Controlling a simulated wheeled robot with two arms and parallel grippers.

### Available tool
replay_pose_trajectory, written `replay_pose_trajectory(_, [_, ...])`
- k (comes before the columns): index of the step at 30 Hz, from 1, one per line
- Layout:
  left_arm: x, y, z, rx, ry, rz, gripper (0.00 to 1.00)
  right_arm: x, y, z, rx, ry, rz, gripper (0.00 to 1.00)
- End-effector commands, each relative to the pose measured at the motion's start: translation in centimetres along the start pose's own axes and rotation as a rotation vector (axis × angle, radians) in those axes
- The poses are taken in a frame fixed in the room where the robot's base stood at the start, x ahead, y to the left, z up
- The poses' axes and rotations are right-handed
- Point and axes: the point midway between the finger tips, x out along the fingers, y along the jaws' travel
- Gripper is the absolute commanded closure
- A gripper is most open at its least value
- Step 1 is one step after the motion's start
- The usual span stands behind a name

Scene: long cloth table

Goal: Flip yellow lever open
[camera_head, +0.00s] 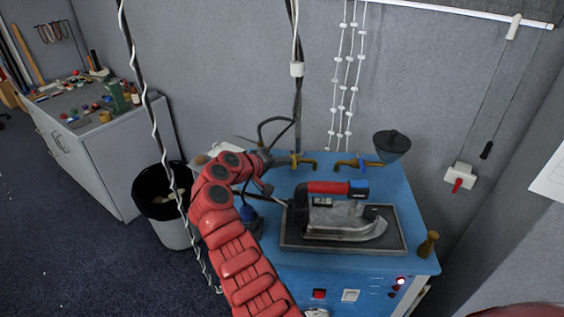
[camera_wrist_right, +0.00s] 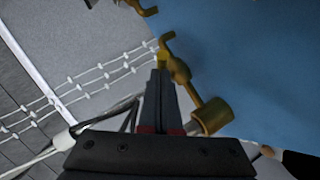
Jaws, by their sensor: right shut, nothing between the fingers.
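The brass valve with the yellow lever (camera_head: 298,160) is at the back left of the blue cabinet top. In the right wrist view the yellow lever (camera_wrist_right: 164,50) is right at my fingertips, beside the brass valve body (camera_wrist_right: 180,73). My right gripper (camera_head: 281,162) reaches the valve from the left. In the wrist view its fingers (camera_wrist_right: 159,72) are shut with nothing between them. The fingertips appear to touch or nearly touch the lever; I cannot tell which. My left gripper is not in view.
A second brass valve with a blue lever (camera_head: 372,162) stands to the right. An iron with a red handle (camera_head: 345,215) rests on a dark tray (camera_head: 400,240) in front. A dark funnel cup (camera_head: 392,143) is at the back right. Cables hang behind the valve.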

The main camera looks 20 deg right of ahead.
Motion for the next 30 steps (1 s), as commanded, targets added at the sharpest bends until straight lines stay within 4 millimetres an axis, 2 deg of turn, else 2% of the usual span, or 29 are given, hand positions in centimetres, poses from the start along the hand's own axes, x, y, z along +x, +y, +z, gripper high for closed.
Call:
replay_pose_trajectory(15, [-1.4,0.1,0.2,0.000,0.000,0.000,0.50,1.5,1.4,1.9,0.002,-0.001,0.001,1.00])
replay_pose_trajectory(30, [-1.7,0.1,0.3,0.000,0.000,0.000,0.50,2.1,2.0,2.2,0.000,0.000,-0.001,1.00])
